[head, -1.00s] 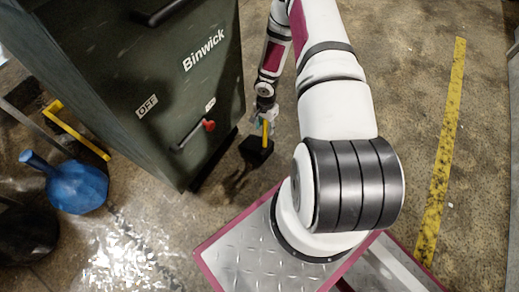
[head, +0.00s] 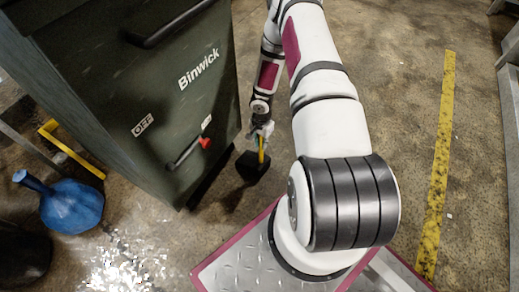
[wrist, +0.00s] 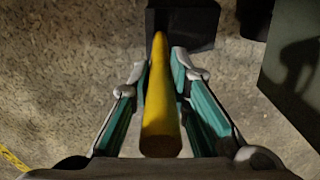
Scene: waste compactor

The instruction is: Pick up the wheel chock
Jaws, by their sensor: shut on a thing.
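The wheel chock is a black block (head: 250,166) with a yellow bar handle (head: 262,150), beside the dark green compactor. My gripper (head: 263,134) points down at it and is shut on the yellow handle. In the wrist view the handle (wrist: 160,105) runs between the two green-padded fingers of my gripper (wrist: 159,72). The black block (wrist: 185,22) shows past the fingertips at the top, partly cut off by the frame. A dark shadow lies on the floor near the block; whether the block touches the floor is hard to tell.
The compactor (head: 165,100), marked Binwick and OFF, stands close to the left of my gripper, with a red-knobbed lever (head: 204,143) on its face. A blue container (head: 72,206) is at lower left. A yellow floor line (head: 440,160) runs on the right, with open floor around it.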

